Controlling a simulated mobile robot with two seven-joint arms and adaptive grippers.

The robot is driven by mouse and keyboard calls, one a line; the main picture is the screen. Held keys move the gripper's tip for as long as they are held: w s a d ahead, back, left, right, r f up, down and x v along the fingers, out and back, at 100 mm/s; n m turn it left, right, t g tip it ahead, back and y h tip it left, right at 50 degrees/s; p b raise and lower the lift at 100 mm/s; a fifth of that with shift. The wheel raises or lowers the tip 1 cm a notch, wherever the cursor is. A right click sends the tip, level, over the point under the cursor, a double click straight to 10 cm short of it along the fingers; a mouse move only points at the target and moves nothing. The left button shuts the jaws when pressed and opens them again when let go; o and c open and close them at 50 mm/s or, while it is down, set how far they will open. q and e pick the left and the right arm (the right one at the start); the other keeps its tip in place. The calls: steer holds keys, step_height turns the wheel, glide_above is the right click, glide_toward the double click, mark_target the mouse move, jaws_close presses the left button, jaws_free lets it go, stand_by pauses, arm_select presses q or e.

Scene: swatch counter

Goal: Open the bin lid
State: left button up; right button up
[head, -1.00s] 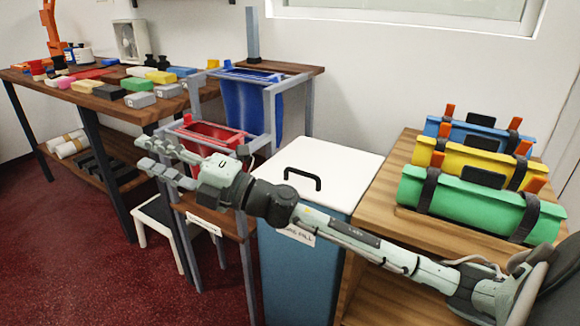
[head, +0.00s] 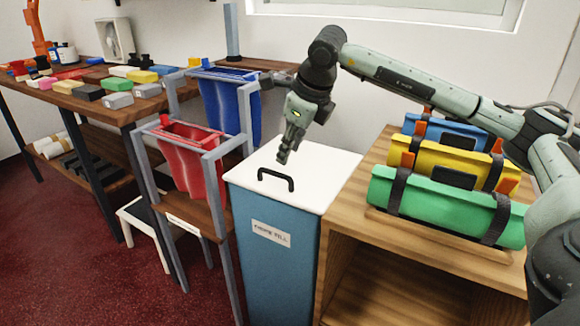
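The bin (head: 270,275) is a tall blue box with a white lid (head: 325,165) and a small label on its front. The lid lies flat and closed on top. A black arched handle (head: 276,176) stands on the lid, toward its front left. My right gripper (head: 284,156) points down above the lid, just behind and above the handle, with no clear contact. Its fingers overlap from this angle, so I cannot tell whether they are apart. Nothing shows held in it. My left gripper is out of view.
A wooden cabinet (head: 345,245) stands right of the bin, bearing green (head: 440,205), yellow and blue rolls. A grey rack with red (head: 190,165) and blue (head: 230,105) bags stands at left. A table with coloured blocks (head: 118,84) is farther left. Clear red floor lies in front.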

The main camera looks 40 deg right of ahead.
mark_target(281, 176)
steer(key=x, duration=0.7)
steer(key=shift+w+a+f, duration=0.1)
steer(key=shift+w+f, duration=0.1)
steer(key=shift+f, duration=0.1)
steer(key=shift+c, duration=0.6)
jaws_close()
